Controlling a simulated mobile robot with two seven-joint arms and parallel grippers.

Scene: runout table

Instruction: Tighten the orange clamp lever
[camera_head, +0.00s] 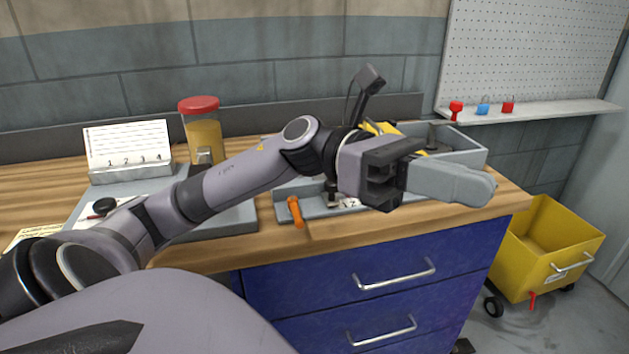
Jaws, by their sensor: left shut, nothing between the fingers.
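The orange clamp lever (296,212) hangs down at the front left of a grey fixture plate (321,209) near the table's front edge. Its upper end meets the fixture, but I cannot tell how tight it is. My left gripper (478,187) reaches across the table from the left, over the fixture. Its fingers are shut and empty, pointing right, well to the right of the lever and apart from it. My forearm and gripper hide much of the fixture behind them. My right gripper is not in view.
A grey tray (467,146) with a yellow item (384,128) stands behind my gripper. A red-lidded jar (203,133) and a numbered card holder (128,150) stand at left. Small locks lie on the wall shelf (550,112). A yellow cart (560,222) stands right of the table.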

